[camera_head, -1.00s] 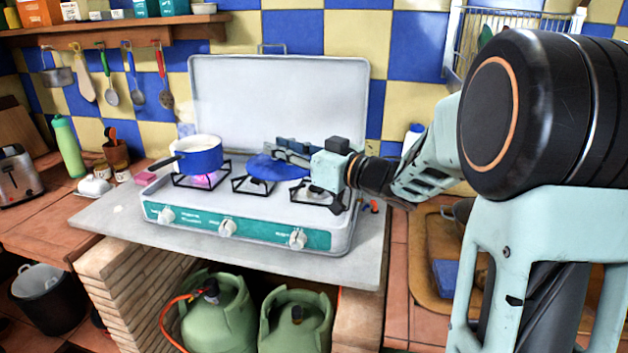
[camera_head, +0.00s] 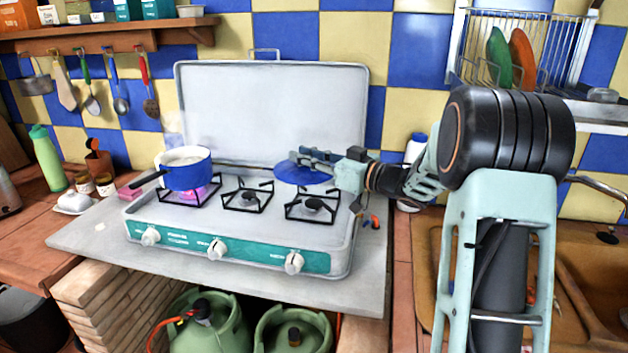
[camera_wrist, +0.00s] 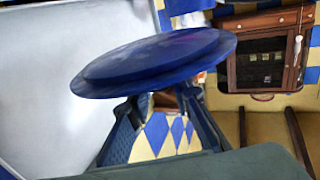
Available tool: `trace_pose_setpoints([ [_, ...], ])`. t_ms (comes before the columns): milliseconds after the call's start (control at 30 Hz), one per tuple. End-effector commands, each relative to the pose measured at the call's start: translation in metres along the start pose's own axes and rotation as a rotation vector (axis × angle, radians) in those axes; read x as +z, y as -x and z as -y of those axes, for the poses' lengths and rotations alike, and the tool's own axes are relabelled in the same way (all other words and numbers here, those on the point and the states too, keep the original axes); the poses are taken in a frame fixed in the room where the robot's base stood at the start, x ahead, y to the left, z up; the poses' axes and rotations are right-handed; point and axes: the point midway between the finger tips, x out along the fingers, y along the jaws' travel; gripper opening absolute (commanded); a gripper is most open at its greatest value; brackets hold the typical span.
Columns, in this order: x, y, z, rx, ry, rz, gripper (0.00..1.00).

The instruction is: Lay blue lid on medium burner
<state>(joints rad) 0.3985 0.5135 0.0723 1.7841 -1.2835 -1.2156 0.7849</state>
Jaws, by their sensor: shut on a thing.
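My gripper (camera_head: 310,158) is shut on the blue lid (camera_head: 298,175) and holds it raised near the back right of the stove, behind the right burner (camera_head: 313,206) in the picture. In the wrist view the lid (camera_wrist: 155,62) looks slightly tilted, with the fingers (camera_wrist: 165,115) below it. The fingers hide its grip point. The middle burner (camera_head: 245,198) is bare, and so is the right one. A blue pot (camera_head: 187,172) with whitish contents stands on the left burner, with a pinkish glow below it.
The white stove lid (camera_head: 265,105) stands upright behind the burners. The pot's dark handle (camera_head: 148,178) points left. A white bottle with a blue cap (camera_head: 416,148) stands behind my arm. A dish rack (camera_head: 515,55) with plates is at upper right.

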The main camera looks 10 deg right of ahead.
Motion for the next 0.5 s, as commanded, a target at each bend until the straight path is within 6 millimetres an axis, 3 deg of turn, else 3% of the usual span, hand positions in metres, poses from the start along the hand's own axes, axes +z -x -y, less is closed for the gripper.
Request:
trace_pose_setpoints([
  [100,0.022,0.001,-0.016,-0.001,-0.002,0.000,0.00],
  [500,0.050,0.002,-0.039,0.000,-0.002,-0.001,0.00],
])
